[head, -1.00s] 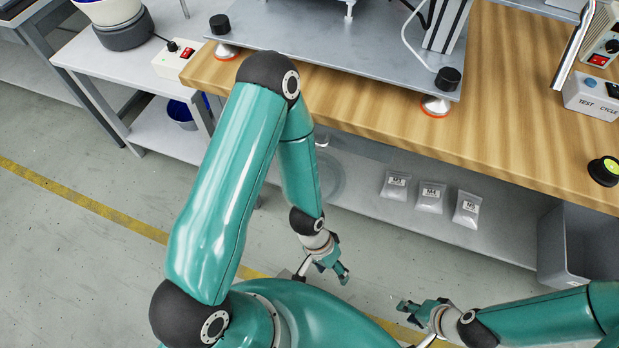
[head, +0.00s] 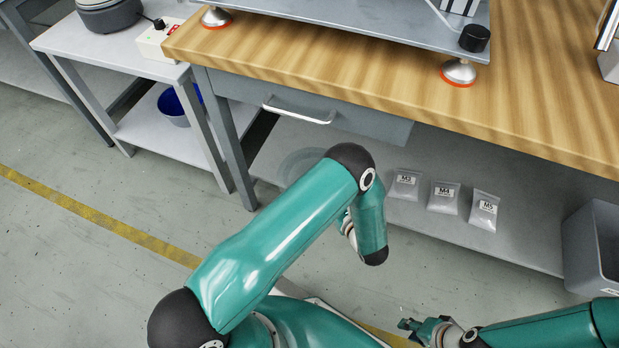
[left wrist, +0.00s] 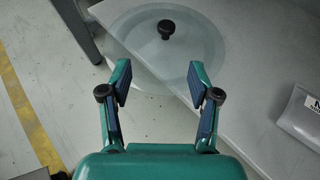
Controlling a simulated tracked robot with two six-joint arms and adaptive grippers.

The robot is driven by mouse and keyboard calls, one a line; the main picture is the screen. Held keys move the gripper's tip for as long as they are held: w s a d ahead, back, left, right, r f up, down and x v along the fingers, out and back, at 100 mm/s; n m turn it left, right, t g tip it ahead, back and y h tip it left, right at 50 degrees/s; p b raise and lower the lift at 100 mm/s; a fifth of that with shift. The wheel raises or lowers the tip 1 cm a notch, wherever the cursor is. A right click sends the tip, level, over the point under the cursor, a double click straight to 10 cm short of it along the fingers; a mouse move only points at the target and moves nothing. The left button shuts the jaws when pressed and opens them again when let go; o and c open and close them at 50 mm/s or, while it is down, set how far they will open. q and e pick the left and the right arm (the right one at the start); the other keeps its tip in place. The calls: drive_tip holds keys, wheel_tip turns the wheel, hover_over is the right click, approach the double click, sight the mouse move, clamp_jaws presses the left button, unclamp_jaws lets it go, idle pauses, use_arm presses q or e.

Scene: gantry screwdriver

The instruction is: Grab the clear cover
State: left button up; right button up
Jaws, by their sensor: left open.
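The clear cover (left wrist: 188,62) is a round, see-through dome or disc with a black knob on top. It rests on the grey lower shelf and its near left part reaches past the shelf edge. In the head view the cover (head: 300,165) shows faintly, partly hidden by my left arm. My left gripper (left wrist: 160,80) is open and empty, its two fingers pointing toward the cover, with the knob ahead between them. In the head view my forearm mostly hides this gripper. My right gripper (head: 407,329) looks open and empty at the lower right, away from the shelf.
A wooden workbench (head: 540,95) with a drawer (head: 310,115) is above the lower shelf (head: 530,235). Three labelled bags (head: 443,197) lie on the shelf, right of the cover. A grey bin (head: 598,245) stands at the right. A side table (head: 110,50) is at the left.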

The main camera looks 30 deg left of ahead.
use_arm(q)
drive_tip(key=b+x, duration=0.3)
drive_tip(key=x, duration=0.8)
drive_tip(key=shift+w, duration=0.1)
drive_tip(key=b+x, duration=0.1)
drive_tip(key=x, duration=0.1)
drive_tip(key=b+x, duration=0.1)
drive_tip(key=x, duration=0.1)
drive_tip(key=shift+w+f+b, duration=0.2)
drive_tip(key=shift+w+b, duration=0.2)
drive_tip(key=shift+w+a+f, duration=0.1)
drive_tip(key=shift+w+a, duration=0.15)
drive_tip(key=shift+a, duration=0.1)
clamp_jaws()
